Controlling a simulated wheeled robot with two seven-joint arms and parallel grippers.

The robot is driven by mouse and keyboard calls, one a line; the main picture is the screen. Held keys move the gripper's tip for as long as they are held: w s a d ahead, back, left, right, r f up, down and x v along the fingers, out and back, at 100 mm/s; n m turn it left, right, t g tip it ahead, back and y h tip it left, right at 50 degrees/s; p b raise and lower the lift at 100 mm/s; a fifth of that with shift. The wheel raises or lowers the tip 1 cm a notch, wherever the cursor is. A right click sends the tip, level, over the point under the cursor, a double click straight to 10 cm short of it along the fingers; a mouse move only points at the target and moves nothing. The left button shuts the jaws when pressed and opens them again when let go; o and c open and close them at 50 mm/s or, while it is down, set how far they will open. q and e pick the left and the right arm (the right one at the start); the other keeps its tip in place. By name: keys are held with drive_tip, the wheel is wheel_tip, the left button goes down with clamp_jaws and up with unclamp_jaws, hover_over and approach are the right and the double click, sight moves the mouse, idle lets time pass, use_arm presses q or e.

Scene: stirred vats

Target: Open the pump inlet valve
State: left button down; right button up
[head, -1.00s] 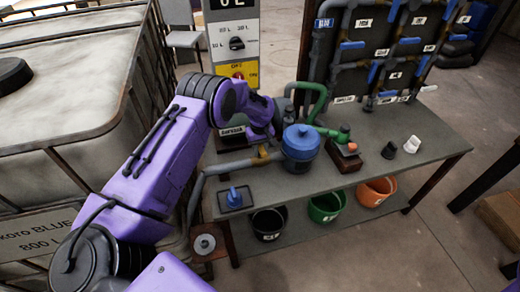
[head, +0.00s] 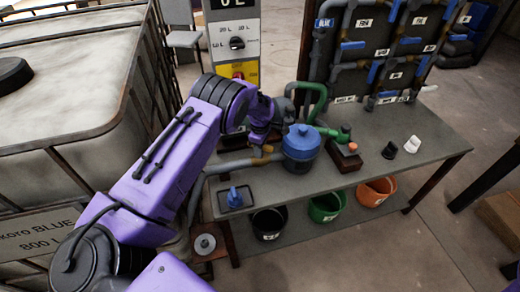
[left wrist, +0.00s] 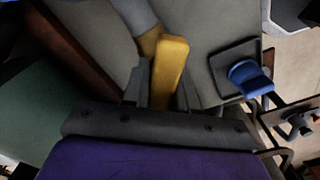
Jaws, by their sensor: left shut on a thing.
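The inlet pipe (head: 236,166) runs along the bench to the blue pump (head: 301,148). A brass-coloured valve (head: 262,158) sits on this pipe, left of the pump. In the left wrist view its yellow lever handle (left wrist: 170,68) stands between the dark fingers of my left gripper (left wrist: 160,92), which is shut on it. In the head view my left gripper (head: 263,137) is above the valve, and my wrist hides most of the handle. My right gripper is not in view.
A blue-handled fitting (head: 235,197) stands on the bench's left end, near the gripper. A green hose (head: 318,96) rises behind the pump. Black (head: 268,224), green (head: 325,207) and orange (head: 376,192) buckets stand below. A large tank (head: 60,90) fills the left side.

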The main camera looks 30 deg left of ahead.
use_arm(q)
drive_tip(key=n, duration=0.4)
drive_tip(key=shift+w+r, duration=0.1)
drive_tip(key=shift+r, duration=0.1)
drive_tip(key=shift+n, duration=1.8)
drive_tip(key=shift+w+r, duration=0.1)
drive_tip(key=c, duration=1)
unclamp_jaws()
wheel_tip(320, 180, up, 10)
drive_tip(key=shift+r+b, duration=0.15)
drive_tip(key=shift+b, duration=0.9)
drive_tip(key=shift+r, duration=0.1)
